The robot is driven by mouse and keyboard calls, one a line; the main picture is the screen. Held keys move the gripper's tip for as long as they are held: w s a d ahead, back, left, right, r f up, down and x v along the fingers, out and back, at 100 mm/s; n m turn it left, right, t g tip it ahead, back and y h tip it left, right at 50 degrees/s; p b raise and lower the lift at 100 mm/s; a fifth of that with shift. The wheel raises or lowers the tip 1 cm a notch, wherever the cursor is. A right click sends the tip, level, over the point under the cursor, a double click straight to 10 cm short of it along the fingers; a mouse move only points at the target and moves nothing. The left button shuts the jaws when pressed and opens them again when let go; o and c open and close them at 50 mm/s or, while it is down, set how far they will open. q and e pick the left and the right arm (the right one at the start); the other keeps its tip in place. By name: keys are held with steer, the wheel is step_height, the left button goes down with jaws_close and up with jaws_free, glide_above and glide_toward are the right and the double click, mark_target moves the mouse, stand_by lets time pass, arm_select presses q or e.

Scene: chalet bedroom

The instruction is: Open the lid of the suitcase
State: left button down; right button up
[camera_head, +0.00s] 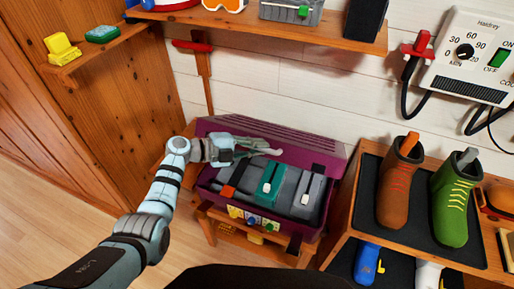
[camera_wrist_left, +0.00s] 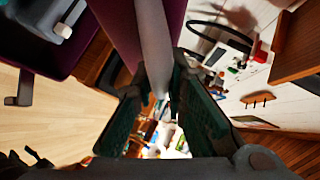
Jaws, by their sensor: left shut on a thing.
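The purple suitcase (camera_head: 209,184) stands on a low wooden stand, and its inside is visible from above. Its ridged purple lid (camera_head: 309,145) is raised at the back, tilted up near the wall. My left gripper (camera_head: 262,149) reaches over the suitcase from the left and is shut at the lid. In the left wrist view, a pale grey edge (camera_wrist_left: 153,40) beside a purple panel runs between my left fingers (camera_wrist_left: 160,98). The exact contact is hard to see. My right gripper is not in view.
Grey and green boxes (camera_head: 271,180) lie in the suitcase. To the right, a wooden rack (camera_head: 340,221) holds a brown boot (camera_head: 400,180) and a green boot (camera_head: 455,200). A shelf (camera_head: 330,36) hangs above. Wooden floor (camera_head: 60,220) is clear at left.

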arm_select(q)
steer(key=c, duration=1.6)
jaws_free()
steer(key=shift+a, duration=0.15)
steer(key=v, duration=1.1)
steer(key=shift+s+a+r, duration=0.25)
steer(key=shift+a, duration=0.05)
steer(key=shift+c, duration=0.4)
